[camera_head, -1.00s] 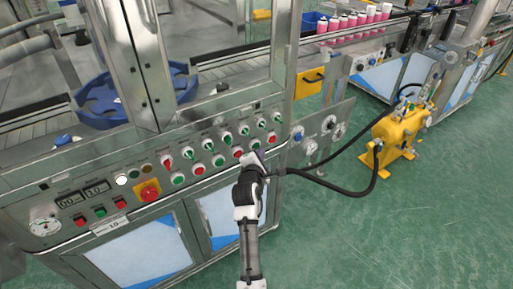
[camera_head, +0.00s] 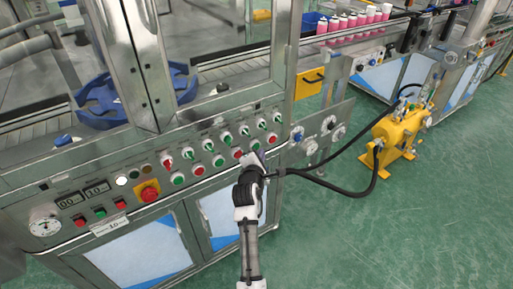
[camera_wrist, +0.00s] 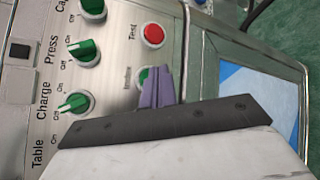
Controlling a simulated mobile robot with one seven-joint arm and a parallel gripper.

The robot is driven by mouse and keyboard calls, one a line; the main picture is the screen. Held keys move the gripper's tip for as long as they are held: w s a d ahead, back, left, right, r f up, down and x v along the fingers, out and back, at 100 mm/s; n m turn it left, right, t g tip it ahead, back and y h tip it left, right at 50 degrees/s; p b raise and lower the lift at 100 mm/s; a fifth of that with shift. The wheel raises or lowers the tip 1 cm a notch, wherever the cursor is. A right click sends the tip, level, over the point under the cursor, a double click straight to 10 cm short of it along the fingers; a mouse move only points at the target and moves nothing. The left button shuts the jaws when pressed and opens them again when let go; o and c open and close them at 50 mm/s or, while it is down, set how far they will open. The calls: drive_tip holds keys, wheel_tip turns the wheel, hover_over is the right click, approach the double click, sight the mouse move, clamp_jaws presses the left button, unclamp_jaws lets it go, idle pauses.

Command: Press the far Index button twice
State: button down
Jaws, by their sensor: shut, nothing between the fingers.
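The far Index button (camera_wrist: 142,76) is green and sits in the wrist view with a small, blurred label beside it. My gripper's purple fingertips (camera_wrist: 157,84) are shut together with nothing between them. They overlap the button's right side and hide part of it; I cannot tell whether they press it. In the head view the same green button (camera_head: 255,144) shows just above my gripper (camera_head: 256,158), at the right part of the control panel's lower row.
A red Test button (camera_wrist: 153,34) is close by. Green rotary switches (camera_wrist: 76,104) stand left of it. A red emergency stop on a yellow base (camera_head: 149,192) is further left. A black hose (camera_head: 345,191) runs from a yellow pump (camera_head: 392,136) on the right. The green floor in front is clear.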

drive_tip(key=shift+w+a, duration=0.1)
idle(0.7)
drive_tip(key=shift+w+a, duration=0.15)
drive_tip(key=shift+w, duration=0.1)
drive_tip(key=shift+w+a, duration=0.25)
drive_tip(key=shift+w, duration=0.1)
idle(0.7)
idle(0.3)
drive_tip(key=shift+s+d+p, duration=0.5)
drive_tip(key=shift+s+p, duration=0.2)
drive_tip(key=shift+p, duration=0.15)
drive_tip(key=s+d+p, duration=0.1)
drive_tip(key=s, duration=0.1)
drive_tip(key=s+d+p, duration=0.2)
drive_tip(key=shift+p, duration=0.3)
